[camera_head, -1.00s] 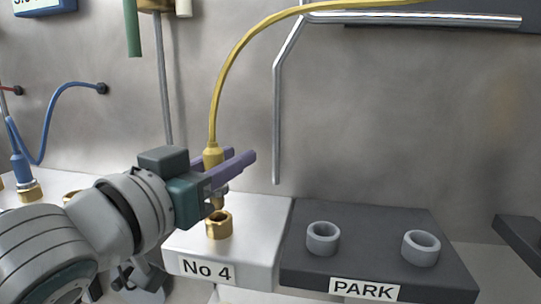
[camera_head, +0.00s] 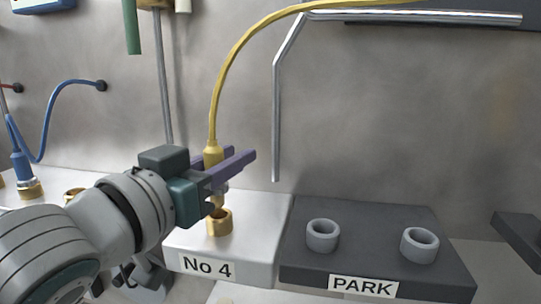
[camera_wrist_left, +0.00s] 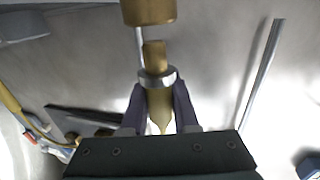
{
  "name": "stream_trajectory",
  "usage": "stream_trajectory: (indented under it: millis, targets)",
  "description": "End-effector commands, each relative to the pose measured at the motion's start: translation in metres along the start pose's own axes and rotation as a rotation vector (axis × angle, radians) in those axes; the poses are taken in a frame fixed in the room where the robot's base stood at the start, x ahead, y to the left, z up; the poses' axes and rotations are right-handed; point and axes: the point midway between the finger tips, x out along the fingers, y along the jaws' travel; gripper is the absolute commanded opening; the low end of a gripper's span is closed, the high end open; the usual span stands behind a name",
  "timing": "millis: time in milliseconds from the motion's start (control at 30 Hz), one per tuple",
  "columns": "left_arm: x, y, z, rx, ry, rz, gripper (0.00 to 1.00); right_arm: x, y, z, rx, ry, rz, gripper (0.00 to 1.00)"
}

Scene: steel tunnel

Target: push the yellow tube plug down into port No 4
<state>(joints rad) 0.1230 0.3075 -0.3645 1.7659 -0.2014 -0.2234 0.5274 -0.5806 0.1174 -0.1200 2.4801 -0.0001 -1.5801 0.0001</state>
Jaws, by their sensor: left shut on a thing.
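The yellow tube plug (camera_head: 213,155) hangs upright on its yellow tube (camera_head: 222,85), with its brass tip pointing down. My left gripper (camera_head: 228,165) is shut on it, its purple fingers on either side of the plug. Port No 4 (camera_head: 218,223) is a brass socket on the white block, directly below the plug. In the left wrist view the plug (camera_wrist_left: 158,98) sits between the fingers, and a small gap shows between its tip and the brass port (camera_wrist_left: 148,10). My right gripper is not in view.
A dark PARK block (camera_head: 380,265) with two grey sockets stands right of the white block (camera_head: 262,225). A bent metal rod (camera_head: 276,120) hangs behind, to the right of my gripper. A blue plug (camera_head: 21,168) with its tube stands at far left.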

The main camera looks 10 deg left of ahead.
Motion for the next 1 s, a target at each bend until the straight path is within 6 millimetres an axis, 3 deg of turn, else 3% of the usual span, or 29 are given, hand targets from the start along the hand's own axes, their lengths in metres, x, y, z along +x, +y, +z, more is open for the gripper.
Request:
stream_trajectory:
  millis: [1000]
  targets:
    - [0.000,0.000,0.026,0.000,0.000,-0.001,0.00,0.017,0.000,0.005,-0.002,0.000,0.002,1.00]
